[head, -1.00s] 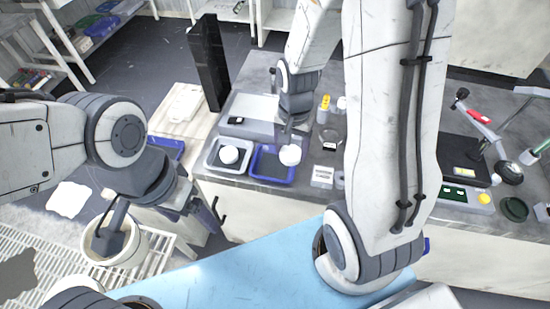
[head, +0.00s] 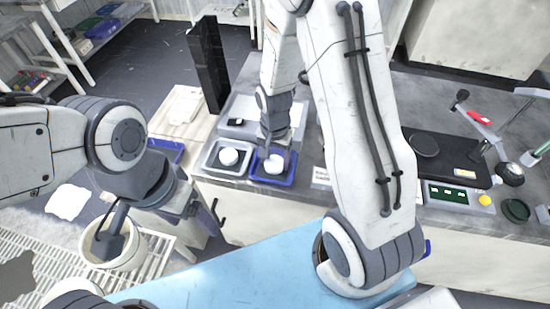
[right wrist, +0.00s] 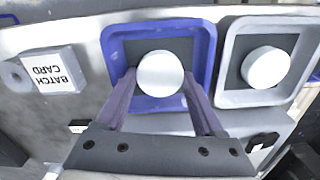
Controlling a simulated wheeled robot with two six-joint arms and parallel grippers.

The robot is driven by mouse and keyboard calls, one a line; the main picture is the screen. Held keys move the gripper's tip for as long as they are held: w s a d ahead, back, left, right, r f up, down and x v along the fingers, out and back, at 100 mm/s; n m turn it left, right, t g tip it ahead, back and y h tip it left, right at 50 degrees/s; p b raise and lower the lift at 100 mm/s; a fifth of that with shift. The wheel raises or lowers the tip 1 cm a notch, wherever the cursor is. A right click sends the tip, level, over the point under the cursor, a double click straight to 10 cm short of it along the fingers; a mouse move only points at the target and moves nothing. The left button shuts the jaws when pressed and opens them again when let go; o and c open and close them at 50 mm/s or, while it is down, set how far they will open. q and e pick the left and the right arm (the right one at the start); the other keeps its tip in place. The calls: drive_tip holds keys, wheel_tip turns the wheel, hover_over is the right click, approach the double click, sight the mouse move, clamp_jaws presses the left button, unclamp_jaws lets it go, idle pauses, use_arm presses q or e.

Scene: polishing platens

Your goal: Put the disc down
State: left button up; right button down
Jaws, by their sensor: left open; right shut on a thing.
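A white disc (head: 273,167) is between the fingers of my right gripper (head: 274,157), which is shut on it. The disc is over the middle of a blue tray (head: 258,181) with a dark floor. In the right wrist view the disc (right wrist: 160,75) shows between the two fingers, inside the outline of the blue tray (right wrist: 203,42). I cannot tell if it touches the tray floor. A second white disc (head: 228,157) sits in the grey tray (head: 210,163) to the left. My left gripper (head: 207,214) is open and empty, away from the trays.
A batch card block (right wrist: 50,72) stands beside the blue tray in the right wrist view. A tall black panel (head: 209,65) rises behind the trays. A white bucket (head: 135,255) is at lower left. A dark plate (head: 440,152) and tools lie on the bench at right.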

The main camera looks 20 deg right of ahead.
sight(274, 162)
drive_tip(key=shift+c, duration=1.4)
unclamp_jaws()
drive_tip(key=shift+f, duration=0.15)
drive_tip(key=shift+r, duration=0.4)
wheel_tip(274, 162, up, 11)
drive_tip(key=p, duration=0.2)
drive_tip(key=s+a+r+n, duration=0.4)
drive_tip(key=s+a+n, duration=0.2)
drive_tip(key=s+n, duration=0.2)
drive_tip(key=s+a+r+n+y, duration=0.1)
drive_tip(key=s+a+r+n, duration=0.3)
drive_tip(key=s+a+n, duration=0.2)
drive_tip(key=s+n, duration=0.2)
drive_tip(key=s, duration=0.2)
drive_tip(key=shift+s+a, duration=0.2)
drive_tip(key=shift+a, duration=0.1)
